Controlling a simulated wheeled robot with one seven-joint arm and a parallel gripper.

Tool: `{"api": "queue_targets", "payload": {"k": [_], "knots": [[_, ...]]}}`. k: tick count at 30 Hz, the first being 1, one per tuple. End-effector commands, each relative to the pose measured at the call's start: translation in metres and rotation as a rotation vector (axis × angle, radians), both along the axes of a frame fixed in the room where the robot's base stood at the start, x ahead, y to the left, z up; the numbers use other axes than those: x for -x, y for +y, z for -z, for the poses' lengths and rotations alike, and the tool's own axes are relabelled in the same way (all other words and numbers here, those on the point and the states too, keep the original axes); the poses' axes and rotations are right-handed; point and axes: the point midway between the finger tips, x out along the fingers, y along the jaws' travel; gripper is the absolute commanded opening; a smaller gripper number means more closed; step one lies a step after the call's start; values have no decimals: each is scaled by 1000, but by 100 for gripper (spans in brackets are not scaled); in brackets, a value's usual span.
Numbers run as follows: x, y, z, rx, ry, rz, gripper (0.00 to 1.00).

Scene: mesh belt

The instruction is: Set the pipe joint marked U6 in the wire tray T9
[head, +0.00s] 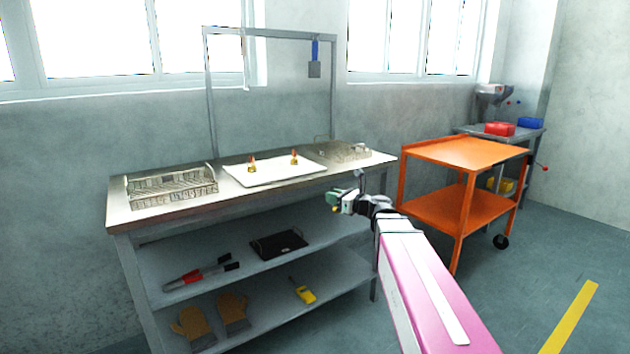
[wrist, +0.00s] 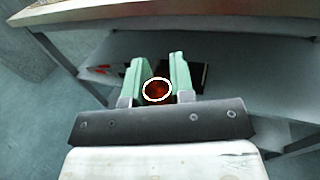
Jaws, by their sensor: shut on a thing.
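My gripper (head: 337,200) is in front of the workbench's front edge, near its right end, a little below the top. In the wrist view its green jaws (wrist: 159,72) are shut on a pipe joint (wrist: 157,90), seen end-on as a pale ring with a reddish inside. No mark on it is readable. Two more copper and brass pipe joints, a left one (head: 252,165) and a right one (head: 294,159), stand on a white board (head: 272,173) on the bench. One wire tray (head: 170,190) is at the bench's left end, another (head: 345,153) at its right end. Their labels cannot be read.
The bench top (head: 125,217) has a metal frame at its back. Pliers (head: 202,274), a black tray (head: 279,245), gloves (head: 233,308) and a yellow tool (head: 304,291) lie on its lower shelves. An orange cart (head: 465,152) stands to the right.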

Motion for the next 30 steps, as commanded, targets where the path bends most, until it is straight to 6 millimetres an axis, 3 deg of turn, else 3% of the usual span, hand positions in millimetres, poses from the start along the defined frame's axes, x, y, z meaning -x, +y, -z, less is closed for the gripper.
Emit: {"api": "queue_targets", "payload": {"k": [1, 9, 15, 21, 30], "knots": [[10, -16, 14, -1, 3, 1, 0], [59, -81, 72, -2, 3, -12, 0], [88, -112, 97, -1, 1, -12, 0], [100, -124, 107, 1, -1, -11, 0], [100, -125, 107, 1, -1, -12, 0]]}}
